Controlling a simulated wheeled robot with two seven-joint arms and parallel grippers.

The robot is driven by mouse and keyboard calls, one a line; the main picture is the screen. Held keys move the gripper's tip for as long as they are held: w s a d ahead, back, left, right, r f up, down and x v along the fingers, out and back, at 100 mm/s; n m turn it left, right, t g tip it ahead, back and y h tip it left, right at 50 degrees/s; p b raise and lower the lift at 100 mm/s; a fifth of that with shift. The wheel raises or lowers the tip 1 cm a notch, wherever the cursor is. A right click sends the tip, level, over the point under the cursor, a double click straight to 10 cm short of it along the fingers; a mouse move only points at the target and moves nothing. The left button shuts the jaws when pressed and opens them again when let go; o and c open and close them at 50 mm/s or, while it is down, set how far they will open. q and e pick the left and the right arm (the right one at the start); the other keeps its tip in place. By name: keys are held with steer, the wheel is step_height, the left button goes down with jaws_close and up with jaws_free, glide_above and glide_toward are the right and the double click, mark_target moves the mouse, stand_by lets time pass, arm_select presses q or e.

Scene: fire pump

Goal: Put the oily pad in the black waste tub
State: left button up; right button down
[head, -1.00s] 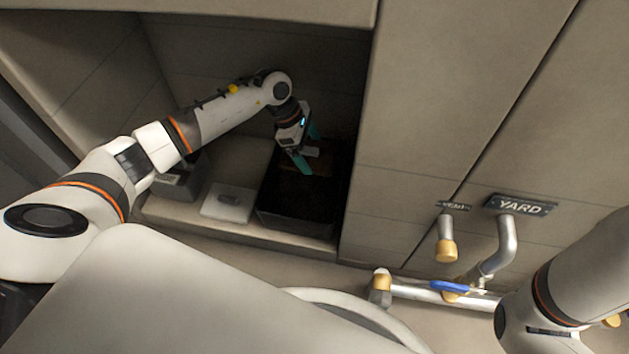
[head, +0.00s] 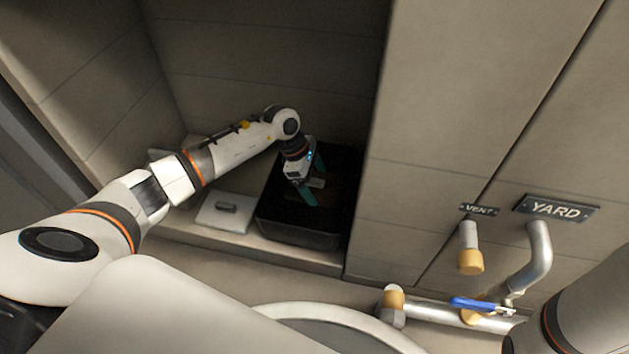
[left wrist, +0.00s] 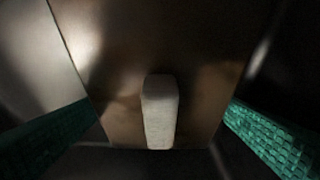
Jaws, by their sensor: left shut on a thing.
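The black waste tub (head: 290,231) stands on the floor of the recess, in the middle of the head view. My left gripper (head: 312,181) is over the tub's opening, pointing down. It is shut on the oily pad, a brown flat piece (left wrist: 130,100) with a pale raised block (left wrist: 160,112) in its middle. In the left wrist view the teal fingers (left wrist: 160,138) lie on either side of the pad. In the head view the pad is dark and partly hidden by the fingers; its exact height against the tub's rim is unclear. My right gripper is out of view.
A white flat box with a dark grip (head: 224,212) sits left of the tub. The recess's side wall (head: 372,170) is close on the tub's right. Pipes with a blue lever (head: 480,306) and YARD (head: 555,208) and VENT (head: 478,209) signs are at right.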

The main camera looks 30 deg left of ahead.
arm_select(q)
steer(key=shift+f, duration=0.15)
steer(key=o, duration=0.7)
steer(key=shift+o, duration=0.2)
steer(key=p+v, duration=0.8)
steer(key=v, duration=0.4)
steer(key=shift+p, duration=0.4)
steer(key=shift+s+a, duration=0.1)
